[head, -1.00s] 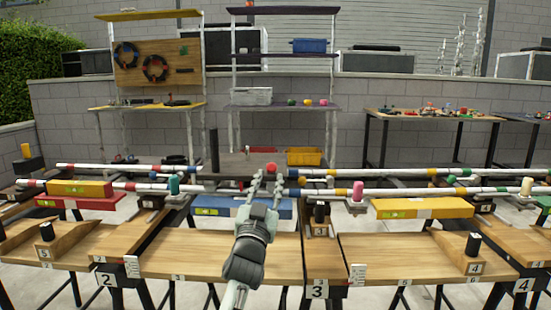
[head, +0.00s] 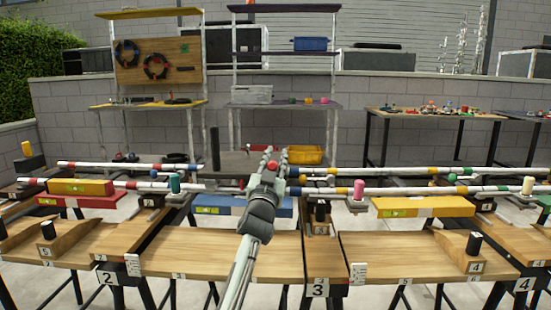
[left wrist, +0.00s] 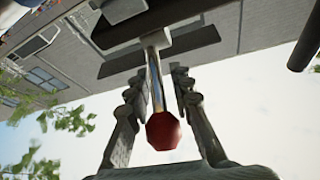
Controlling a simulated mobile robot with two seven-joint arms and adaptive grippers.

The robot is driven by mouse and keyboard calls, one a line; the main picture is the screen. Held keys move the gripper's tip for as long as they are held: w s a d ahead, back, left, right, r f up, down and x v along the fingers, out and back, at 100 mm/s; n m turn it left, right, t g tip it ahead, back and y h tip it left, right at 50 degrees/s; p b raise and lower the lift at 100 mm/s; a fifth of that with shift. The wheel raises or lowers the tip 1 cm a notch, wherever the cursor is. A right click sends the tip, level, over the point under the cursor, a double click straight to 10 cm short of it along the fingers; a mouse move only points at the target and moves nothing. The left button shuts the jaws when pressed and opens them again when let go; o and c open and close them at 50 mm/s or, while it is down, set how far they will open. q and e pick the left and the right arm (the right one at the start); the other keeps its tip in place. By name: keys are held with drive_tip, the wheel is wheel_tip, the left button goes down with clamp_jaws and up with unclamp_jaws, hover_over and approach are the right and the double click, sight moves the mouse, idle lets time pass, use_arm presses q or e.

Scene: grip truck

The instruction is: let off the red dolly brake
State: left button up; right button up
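The red brake knob (head: 272,165) shows just between the fingers of my left gripper (head: 267,155) in the head view. In the left wrist view the red knob (left wrist: 163,130) is faceted and sits on a metal rod (left wrist: 155,80). The rod comes from a dark bracket (left wrist: 155,46). My left gripper (left wrist: 157,85) is open, with one finger on each side of the knob and rod and visible gaps between. The dolly (head: 232,160) is a dark, low platform with a black upright post (head: 215,148), behind the rail stands. My right gripper is not in view.
White rails with coloured bands (head: 420,190) run across at left and right. A blue level block (head: 215,205) and a yellow one (head: 420,206) lie in front. Wooden stands (head: 220,255) fill the foreground. A yellow crate (head: 304,156) stands behind the gripper.

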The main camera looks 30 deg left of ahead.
use_arm(q)
clamp_jaws()
drive_tip(key=shift+f, duration=0.25)
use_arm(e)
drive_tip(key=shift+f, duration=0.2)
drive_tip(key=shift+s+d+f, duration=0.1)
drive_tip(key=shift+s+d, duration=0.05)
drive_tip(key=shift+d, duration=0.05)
